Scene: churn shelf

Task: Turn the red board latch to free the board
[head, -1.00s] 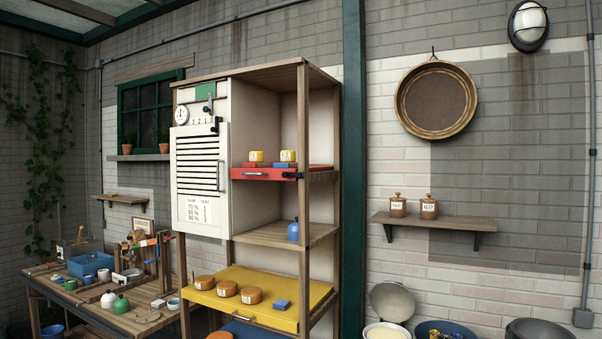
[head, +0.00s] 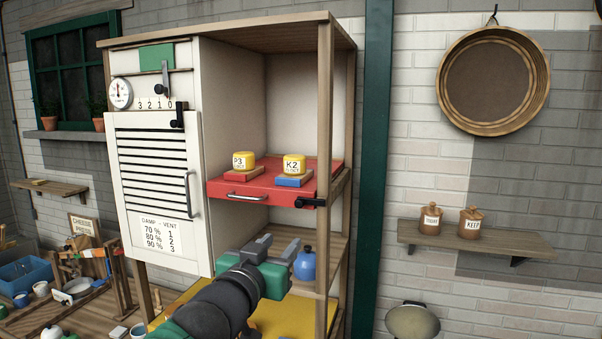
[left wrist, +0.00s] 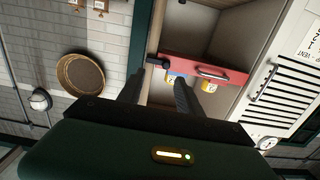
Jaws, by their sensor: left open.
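The red board (head: 235,187) sits on the middle shelf of the cabinet, with a metal handle on its front edge. Its latch (head: 312,202) is a black lever lying level at the board's right front corner. My left gripper (head: 276,246) is open and empty, below and in front of the board and apart from the latch. In the left wrist view, which is upside down, the latch (left wrist: 157,62) shows beyond and between the two fingers (left wrist: 157,90). The red board also shows there (left wrist: 185,66). My right gripper is not in view.
A blue bottle (head: 305,264) stands on the shelf below, close right of my left gripper. A wooden post (head: 325,120) rises beside the latch. A louvred white door (head: 150,190) is at left.

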